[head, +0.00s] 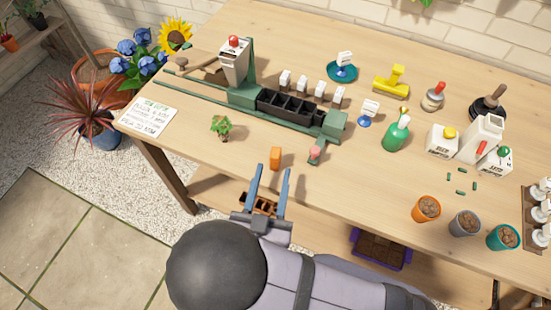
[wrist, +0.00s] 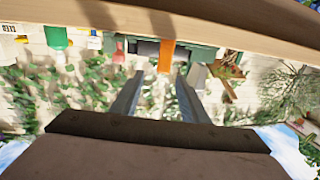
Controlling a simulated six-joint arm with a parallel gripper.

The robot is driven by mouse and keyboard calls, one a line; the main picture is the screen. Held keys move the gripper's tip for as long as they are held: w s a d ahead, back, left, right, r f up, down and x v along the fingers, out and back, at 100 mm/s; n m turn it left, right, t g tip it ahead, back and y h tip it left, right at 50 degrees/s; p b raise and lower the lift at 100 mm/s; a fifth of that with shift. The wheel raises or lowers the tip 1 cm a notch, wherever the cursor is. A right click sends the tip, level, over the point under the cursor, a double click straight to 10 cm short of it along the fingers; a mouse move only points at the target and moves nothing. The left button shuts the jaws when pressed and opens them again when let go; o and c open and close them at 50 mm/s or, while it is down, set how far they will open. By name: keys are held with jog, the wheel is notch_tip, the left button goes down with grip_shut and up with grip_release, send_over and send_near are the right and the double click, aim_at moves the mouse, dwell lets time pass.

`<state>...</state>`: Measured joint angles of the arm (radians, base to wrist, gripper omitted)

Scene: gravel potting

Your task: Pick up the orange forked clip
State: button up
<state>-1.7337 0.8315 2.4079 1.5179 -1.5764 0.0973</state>
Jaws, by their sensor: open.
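The orange clip (head: 275,158) stands upright near the front edge of the wooden table in the head view. It also shows in the wrist view (wrist: 166,56), at the top middle, ahead of the gap between my fingers. Its fork shape cannot be made out. My gripper (head: 272,176) is open and empty, with its two blue-grey fingers pointing at the clip. In the wrist view the fingers (wrist: 160,82) stand apart, one on each side below the clip. The clip appears just beyond the fingertips, apart from them.
A small green plant (head: 221,127) stands left of the clip, and a pink-topped item (head: 314,155) to its right. A green rail with a black tray (head: 290,107) lies behind. The green bottle (head: 396,135) and orange pot (head: 426,209) are farther right. The table edge is close to my gripper.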

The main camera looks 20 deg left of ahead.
aim_at(274, 163)
jog(key=shift+f, duration=0.75)
jog(key=shift+x, duration=0.85)
jog(key=shift+a+f+p+x, duration=0.15)
jog(key=shift+p+x, duration=0.35)
jog(key=shift+x, duration=0.9)
jog(key=shift+a+f+p+x, duration=0.15)
jog(key=shift+p+x, duration=0.3)
jog(key=shift+x, duration=1)
jog(key=shift+s, duration=0.1)
jog(key=shift+c, duration=0.6)
grip_shut()
